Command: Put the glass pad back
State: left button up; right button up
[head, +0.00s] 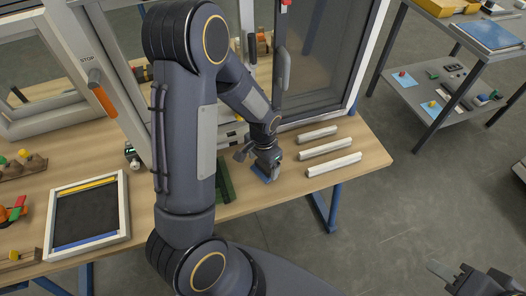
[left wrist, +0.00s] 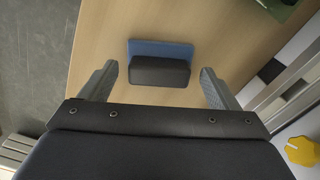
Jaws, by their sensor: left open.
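The glass pad looks like a blue slab with a black block-shaped grip on it. In the left wrist view the pad (left wrist: 160,70) lies on the wooden table, between the two spread fingers of my left gripper (left wrist: 158,78), with a gap on each side. In the head view my left gripper (head: 262,158) points down over the table, and the blue edge of the pad (head: 261,173) shows just below it; the rest is hidden by the gripper. My right gripper (head: 450,275) is at the bottom right, off the table; its opening is unclear.
A green piece (head: 224,182) lies left of the pad. Several white bars (head: 328,150) lie to the right. A framed tray (head: 88,212) with a dark inside is at the left. A window frame with an orange-handled post (head: 104,98) stands behind. A grey shelf (head: 430,85) is further right.

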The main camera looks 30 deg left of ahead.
aim_at(263, 165)
pick_arm(q)
notch_tip(263, 165, up, 10)
jog(key=s+d+r+n+t+h, duration=0.2)
jog(key=s+r, duration=0.4)
jog(key=s, duration=0.2)
jog(key=s+d+r+n+t+h, duration=0.1)
jog(key=s+d+r+n+t, duration=0.1)
jog(key=s+r, duration=0.3)
jog(key=s+n+t, duration=0.1)
jog(key=s, duration=0.2)
jog(key=shift+s+d+r+t+h, duration=0.2)
jog(key=shift+s+r+t+h, duration=0.1)
jog(key=shift+r+h, duration=0.1)
dwell(0.4)
